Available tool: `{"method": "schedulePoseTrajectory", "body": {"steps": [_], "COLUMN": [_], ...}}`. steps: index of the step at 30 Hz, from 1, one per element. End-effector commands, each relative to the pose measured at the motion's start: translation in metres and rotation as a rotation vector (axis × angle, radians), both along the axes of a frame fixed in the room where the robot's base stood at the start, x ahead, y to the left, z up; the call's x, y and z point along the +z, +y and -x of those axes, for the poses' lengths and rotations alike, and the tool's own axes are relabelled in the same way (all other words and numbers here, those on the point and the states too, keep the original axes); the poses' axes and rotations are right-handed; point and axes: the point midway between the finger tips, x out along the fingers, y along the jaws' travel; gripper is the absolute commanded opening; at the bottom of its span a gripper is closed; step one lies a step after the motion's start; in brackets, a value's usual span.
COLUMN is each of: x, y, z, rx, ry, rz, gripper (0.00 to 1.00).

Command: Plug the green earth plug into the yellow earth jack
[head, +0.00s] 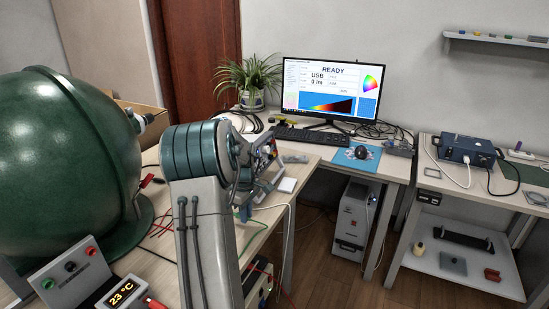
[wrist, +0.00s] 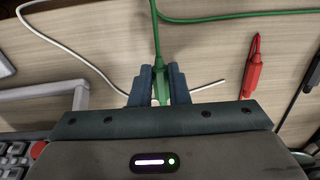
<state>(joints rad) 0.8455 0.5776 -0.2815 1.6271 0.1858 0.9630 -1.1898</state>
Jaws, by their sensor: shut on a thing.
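My gripper (wrist: 160,73) is shut on the green earth plug (wrist: 160,90) in the wrist view, with one dark finger on each side of it. The plug's green cable (wrist: 155,35) leads away from it to the top of the view and joins a green cable running right. Below the fingers, the gripper body hides what lies there. I cannot make out the yellow earth jack in either view.
A red clip (wrist: 252,75) and a white cable (wrist: 75,55) lie on the wooden bench near the gripper. A large green sphere (head: 65,150) and a small box with coloured jacks (head: 70,268) stand at left. A monitor (head: 333,88) stands behind.

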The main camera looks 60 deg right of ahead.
Motion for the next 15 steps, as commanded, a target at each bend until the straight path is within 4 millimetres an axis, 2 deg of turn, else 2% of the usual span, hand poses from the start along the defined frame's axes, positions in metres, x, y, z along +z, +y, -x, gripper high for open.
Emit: {"method": "schedulePoseTrajectory", "body": {"steps": [15], "x": [-0.018], "y": [0.000], "z": [0.000], "rx": [0.000], "ry": [0.000], "rz": [0.000], "gripper": [0.00]}}
